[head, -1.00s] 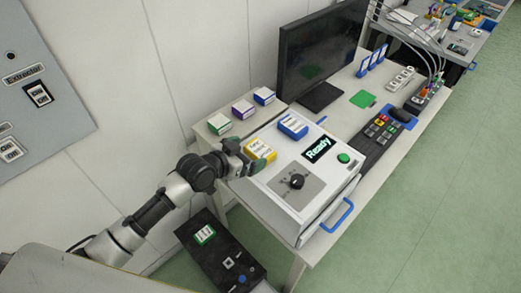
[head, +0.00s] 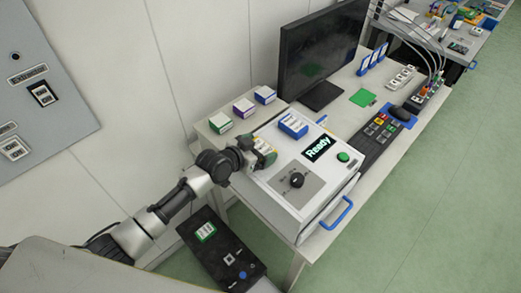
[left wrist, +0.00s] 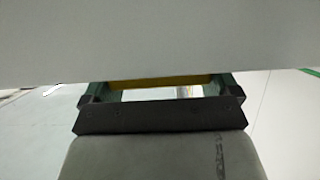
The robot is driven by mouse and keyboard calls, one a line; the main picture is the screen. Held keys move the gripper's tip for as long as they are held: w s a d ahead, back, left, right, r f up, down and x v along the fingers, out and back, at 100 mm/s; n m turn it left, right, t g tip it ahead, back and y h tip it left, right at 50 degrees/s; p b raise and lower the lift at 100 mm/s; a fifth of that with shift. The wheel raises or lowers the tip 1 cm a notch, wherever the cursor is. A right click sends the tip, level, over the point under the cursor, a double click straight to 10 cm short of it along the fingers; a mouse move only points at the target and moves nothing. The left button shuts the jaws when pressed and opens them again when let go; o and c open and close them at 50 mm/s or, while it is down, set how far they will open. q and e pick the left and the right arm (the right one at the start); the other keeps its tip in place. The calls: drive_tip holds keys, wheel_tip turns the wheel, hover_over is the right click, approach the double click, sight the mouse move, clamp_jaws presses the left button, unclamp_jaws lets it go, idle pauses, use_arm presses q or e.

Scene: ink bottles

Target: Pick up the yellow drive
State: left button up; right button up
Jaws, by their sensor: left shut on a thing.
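The yellow drive (head: 263,145) is at the left rear corner of the white machine's top in the head view, partly hidden by my gripper. My left gripper (head: 262,154) is shut on it, reaching in from the left. In the left wrist view the drive shows as a thin yellow strip (left wrist: 165,82) between the two fingers (left wrist: 160,92). I cannot tell whether the drive still touches the machine. My right gripper is not in view.
The white machine (head: 315,190) has a "Ready" display, a knob and a blue handle. A blue drive holder (head: 293,125) sits on it. Green (head: 220,122), purple (head: 244,107) and blue (head: 265,94) drives stand behind. A monitor (head: 322,50) is at the back. A black box (head: 220,250) is below.

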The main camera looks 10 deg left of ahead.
sight(259, 149)
use_arm(q)
drive_tip(key=shift+r, duration=0.7)
wheel_tip(259, 149, up, 3)
drive_tip(key=shift+d+b, duration=0.1)
drive_tip(key=shift+b, duration=0.4)
drive_tip(key=s+d+r+b, duration=0.1)
drive_tip(key=s+d+r, duration=0.55)
drive_tip(key=d, duration=0.35)
drive_tip(key=s+a+n+t+y, duration=0.1)
drive_tip(key=s+a+n+y, duration=0.25)
drive_tip(key=a, duration=0.55)
drive_tip(key=s+a+n+t+y, duration=0.1)
drive_tip(key=s+a+n+y, duration=0.2)
drive_tip(key=a, duration=0.5)
drive_tip(key=w+d+m+g+h, duration=0.1)
drive_tip(key=w+d+m+h, duration=0.2)
drive_tip(key=d, duration=0.5)
drive_tip(key=w+d+m+g+h, duration=0.1)
drive_tip(key=w+d+m+h, duration=0.2)
drive_tip(key=d, duration=0.5)
drive_tip(key=shift+w+d+h, duration=0.35)
drive_tip(key=shift+w, duration=0.05)
drive_tip(key=shift+m, duration=0.25)
